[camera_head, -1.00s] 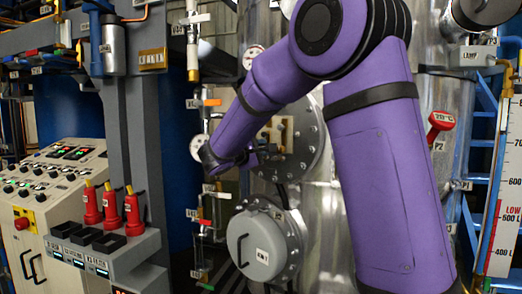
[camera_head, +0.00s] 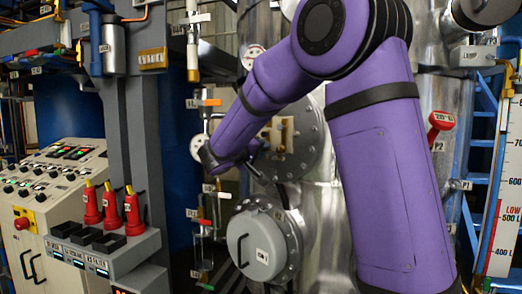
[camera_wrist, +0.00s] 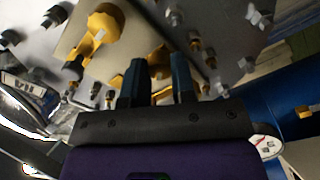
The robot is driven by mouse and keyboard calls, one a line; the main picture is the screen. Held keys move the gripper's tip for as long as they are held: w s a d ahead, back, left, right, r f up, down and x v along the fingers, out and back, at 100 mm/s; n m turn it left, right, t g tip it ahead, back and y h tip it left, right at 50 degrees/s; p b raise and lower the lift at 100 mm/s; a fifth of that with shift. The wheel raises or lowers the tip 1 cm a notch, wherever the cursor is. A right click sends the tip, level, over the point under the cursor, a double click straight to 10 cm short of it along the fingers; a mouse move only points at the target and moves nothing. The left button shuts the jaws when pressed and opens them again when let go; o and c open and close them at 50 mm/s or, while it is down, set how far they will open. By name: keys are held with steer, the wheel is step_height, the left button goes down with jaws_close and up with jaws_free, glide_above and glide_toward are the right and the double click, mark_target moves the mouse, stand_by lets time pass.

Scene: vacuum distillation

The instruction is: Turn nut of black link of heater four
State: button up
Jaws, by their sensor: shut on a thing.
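In the wrist view, my gripper (camera_wrist: 160,82) points at a metal flange (camera_wrist: 215,20) with several bolts and yellow brass fittings. Its two dark blue fingers are closed on a small nut (camera_wrist: 158,72), which shows as a yellowish piece between them and is mostly hidden. A larger yellow fitting (camera_wrist: 103,30) stands to the upper left, and a dark-tipped terminal (camera_wrist: 73,67) lies below it. In the head view, the round heater flange (camera_head: 310,150) with its brass block (camera_head: 286,134) is partly covered by my purple arm; my fingertips are hard to make out there. I cannot tell the black link clearly.
A round grey cover (camera_head: 256,258) with a handle sits below the flange. A thin pipe with small valves (camera_head: 205,225) runs left of it. A control panel (camera_head: 45,185) and three red bottles (camera_head: 112,207) stand further left. A blue ladder (camera_head: 480,190) is at right.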

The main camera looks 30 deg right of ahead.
steer(key=shift+f+m, duration=0.15)
steer(key=shift+m, duration=3.45)
steer(key=o, duration=0.9)
steer(key=shift+a, duration=0.1)
steer(key=v, duration=1)
steer(key=shift+s+a, duration=0.15)
steer(key=shift+a, duration=0.2)
